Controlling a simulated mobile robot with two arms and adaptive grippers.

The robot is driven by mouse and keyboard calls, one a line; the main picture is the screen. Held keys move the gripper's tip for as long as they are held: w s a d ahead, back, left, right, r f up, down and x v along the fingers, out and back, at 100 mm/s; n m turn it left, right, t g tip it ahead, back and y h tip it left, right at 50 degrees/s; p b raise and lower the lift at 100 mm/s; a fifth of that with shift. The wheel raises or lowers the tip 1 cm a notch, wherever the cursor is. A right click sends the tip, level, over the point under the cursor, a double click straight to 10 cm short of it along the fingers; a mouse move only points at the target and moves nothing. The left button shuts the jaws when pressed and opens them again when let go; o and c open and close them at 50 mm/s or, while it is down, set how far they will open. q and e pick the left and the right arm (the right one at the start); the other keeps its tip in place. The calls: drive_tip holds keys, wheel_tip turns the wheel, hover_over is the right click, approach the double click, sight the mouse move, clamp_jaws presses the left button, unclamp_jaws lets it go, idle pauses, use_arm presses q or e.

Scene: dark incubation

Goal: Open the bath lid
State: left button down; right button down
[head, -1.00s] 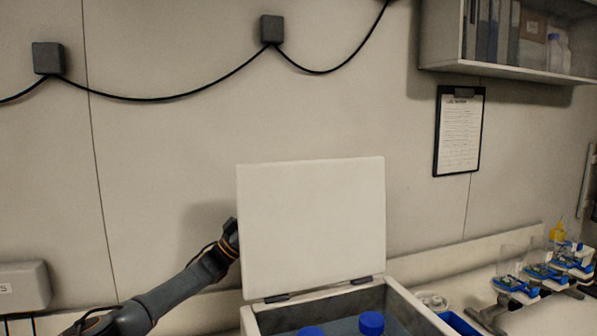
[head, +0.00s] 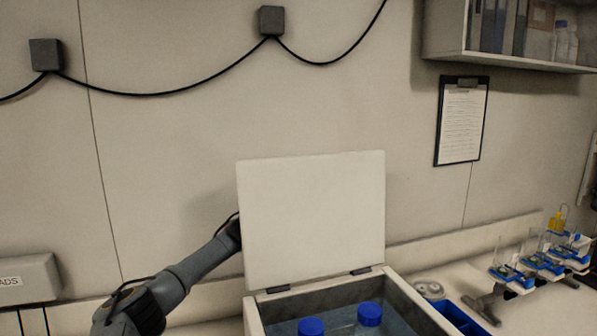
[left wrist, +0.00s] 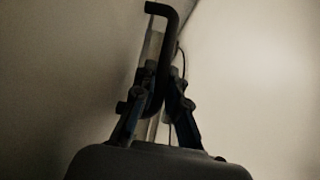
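The bath lid (head: 312,220) is a pale flat panel. It stands nearly upright on two dark hinges at the back edge of the bath (head: 254,318). The bath is uncovered, with two blue-capped bottles (head: 370,314) in water. My left arm comes in from the left and its gripper is hidden behind the lid in the head view. In the left wrist view my left gripper (left wrist: 162,82) has its fingers closed in around a dark bent handle (left wrist: 166,45), beside the lid's pale surface. My right gripper is not in view.
A wall with a cable and a clipboard (head: 462,121) is behind the lid. A shelf (head: 520,58) hangs at upper right. On the bench at right are a blue tray (head: 458,318) and several blue-and-clear devices (head: 512,276). A pale box (head: 28,280) is at far left.

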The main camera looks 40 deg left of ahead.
use_arm(q)
drive_tip(key=shift+d, duration=0.1)
drive_tip(key=shift+s+d+r+m, duration=0.1)
drive_tip(key=shift+s+d+m, duration=0.1)
drive_tip(key=shift+m, duration=0.3)
drive_tip(key=s+d+r+m+g+h+b, duration=0.1)
drive_tip(key=s+d+m+g+h+b, duration=0.4)
drive_tip(key=d+m+g, duration=0.4)
drive_tip(key=s+d+m+h, duration=0.1)
drive_tip(key=d+m, duration=0.1)
drive_tip(key=shift+d+m+h, duration=0.4)
